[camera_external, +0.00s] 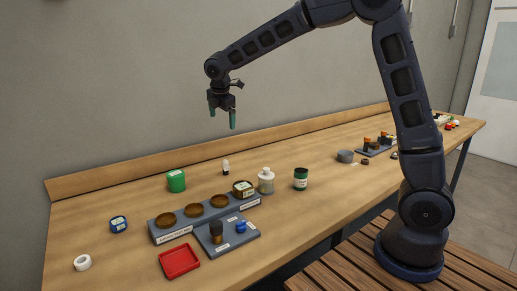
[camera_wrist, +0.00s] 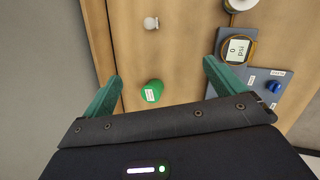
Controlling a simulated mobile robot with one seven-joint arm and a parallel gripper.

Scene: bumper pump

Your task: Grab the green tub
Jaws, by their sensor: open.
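The green tub (camera_external: 176,181) stands on the table at the back left, behind the grey holder with brown round recesses. In the wrist view the green tub (camera_wrist: 152,91) lies between my two fingers, well below them, with a white label on its side. My gripper (camera_external: 222,122) is open and empty, high above the table near the wall. Its two green fingertips also show in the wrist view (camera_wrist: 163,78), spread wide apart. A dark green jar (camera_external: 300,179) with a white label stands farther right on the table.
A grey holder (camera_external: 174,234) and a grey tray with small parts (camera_external: 245,238) lie in front of the tub. A small white-topped figure (camera_external: 226,167), a white bottle (camera_external: 266,182), a blue tin (camera_external: 118,224) and a red tray (camera_external: 179,261) stand nearby. A raised board (camera_external: 130,178) runs along the wall.

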